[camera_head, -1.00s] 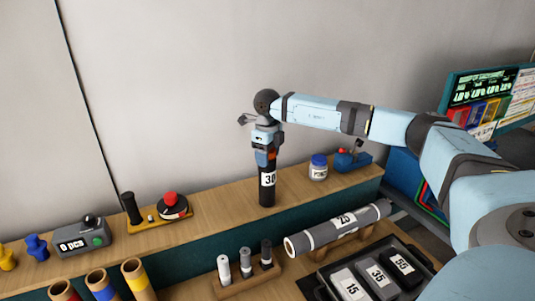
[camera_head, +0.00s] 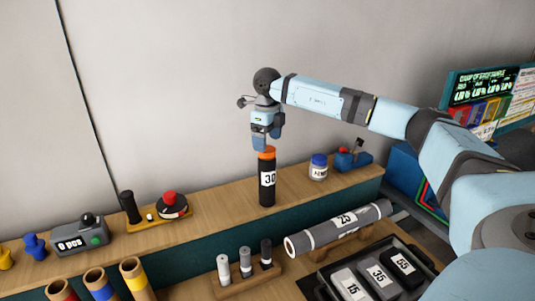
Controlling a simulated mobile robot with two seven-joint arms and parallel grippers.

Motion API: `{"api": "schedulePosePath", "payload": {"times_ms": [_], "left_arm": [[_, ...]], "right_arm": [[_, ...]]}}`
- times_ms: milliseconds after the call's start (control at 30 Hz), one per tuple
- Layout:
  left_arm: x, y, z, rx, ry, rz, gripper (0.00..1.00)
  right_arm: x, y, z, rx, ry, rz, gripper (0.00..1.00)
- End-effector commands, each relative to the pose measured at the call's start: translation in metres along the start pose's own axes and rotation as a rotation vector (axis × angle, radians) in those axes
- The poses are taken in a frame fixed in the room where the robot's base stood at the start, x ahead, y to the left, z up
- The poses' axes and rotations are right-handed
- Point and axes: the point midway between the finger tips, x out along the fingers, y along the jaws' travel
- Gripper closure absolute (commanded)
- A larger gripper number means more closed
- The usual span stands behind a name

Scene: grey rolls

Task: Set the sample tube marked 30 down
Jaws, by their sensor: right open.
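The sample tube marked 30 (camera_head: 267,190) is black with an orange cap and a white label. It stands upright on the raised wooden shelf (camera_head: 225,205), near the shelf's front edge. My right gripper (camera_head: 267,147) is open just above the tube, with its fingertips at about the height of the orange cap. Whether the fingertips still touch the cap cannot be told. My left gripper is out of view.
A white jar with a blue lid (camera_head: 319,168) and a blue device (camera_head: 352,160) stand right of the tube. A red-buttoned device (camera_head: 172,204) stands left. Below are a grey roll marked 25 (camera_head: 340,229), small cylinders (camera_head: 245,262) and a tray (camera_head: 425,265) of numbered blocks.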

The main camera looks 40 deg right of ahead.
Motion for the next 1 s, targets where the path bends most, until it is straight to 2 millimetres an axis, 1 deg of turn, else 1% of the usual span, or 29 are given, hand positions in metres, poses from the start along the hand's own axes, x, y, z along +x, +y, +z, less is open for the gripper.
{"api": "schedulePosePath", "payload": {"times_ms": [33,100,200,300,400,533,1000], "left_arm": [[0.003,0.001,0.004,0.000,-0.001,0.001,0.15],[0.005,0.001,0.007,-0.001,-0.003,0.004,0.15],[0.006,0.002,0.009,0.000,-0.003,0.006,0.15],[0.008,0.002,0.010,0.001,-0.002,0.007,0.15],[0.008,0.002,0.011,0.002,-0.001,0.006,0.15],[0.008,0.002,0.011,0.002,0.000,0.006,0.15],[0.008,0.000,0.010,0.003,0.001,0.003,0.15]], "right_arm": [[-0.009,0.000,0.001,0.000,-0.003,0.000,0.16],[-0.025,0.000,0.001,-0.001,-0.004,0.000,0.16],[-0.044,0.000,0.001,-0.001,-0.003,-0.001,0.16],[-0.057,0.001,0.001,-0.001,-0.001,-0.001,0.16],[-0.066,0.001,0.001,-0.001,-0.001,-0.001,0.16],[-0.070,0.000,0.000,-0.001,0.001,0.000,0.16],[-0.070,0.000,0.000,-0.001,0.001,0.000,0.16]]}}
